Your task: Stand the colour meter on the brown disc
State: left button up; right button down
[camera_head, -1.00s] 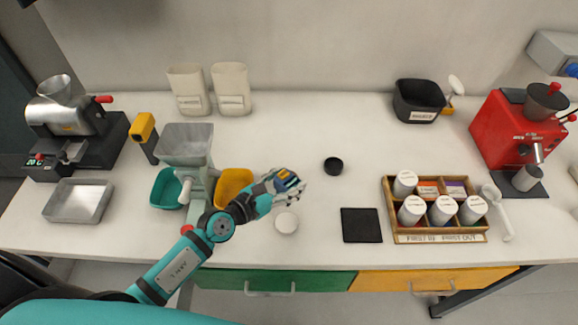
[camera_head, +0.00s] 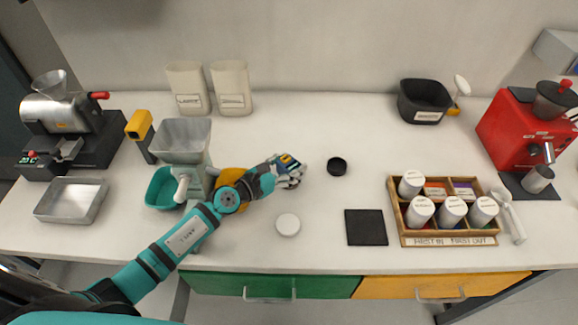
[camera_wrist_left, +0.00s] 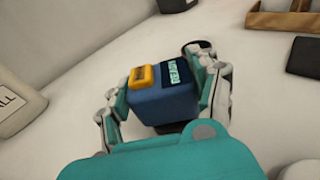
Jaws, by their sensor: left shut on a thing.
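My left gripper (camera_head: 291,172) is shut on the colour meter (camera_head: 287,162), a blue block with a yellow patch and a small lit display. In the left wrist view the meter (camera_wrist_left: 165,95) sits upright between the fingers (camera_wrist_left: 165,105). A dark patch shows under it; I cannot tell whether it is shadow or a disc. No clearly brown disc stands out. My right gripper is out of view.
A white round lid (camera_head: 288,225) and a black square mat (camera_head: 366,227) lie nearer the front. A wooden crate of white jars (camera_head: 450,239) is at right. A hand mill (camera_head: 182,140) with teal and yellow bins stands left. The counter behind the gripper is clear.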

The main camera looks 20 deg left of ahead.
pick_arm(q)
jog(key=shift+f, duration=0.15)
jog(key=o, duration=1.6)
jog(key=shift+c, duration=0.2)
jog(key=shift+s+a+r, duration=0.1)
jog(key=shift+s+r, duration=0.1)
jog(key=shift+r, duration=0.05)
jog(key=b+v, duration=0.1)
jog(key=v, duration=0.9)
jog(key=shift+s+a, duration=0.15)
jog(key=shift+s, duration=0.2)
jog(key=shift+s+a+r, duration=0.2)
jog(key=shift+s, duration=0.2)
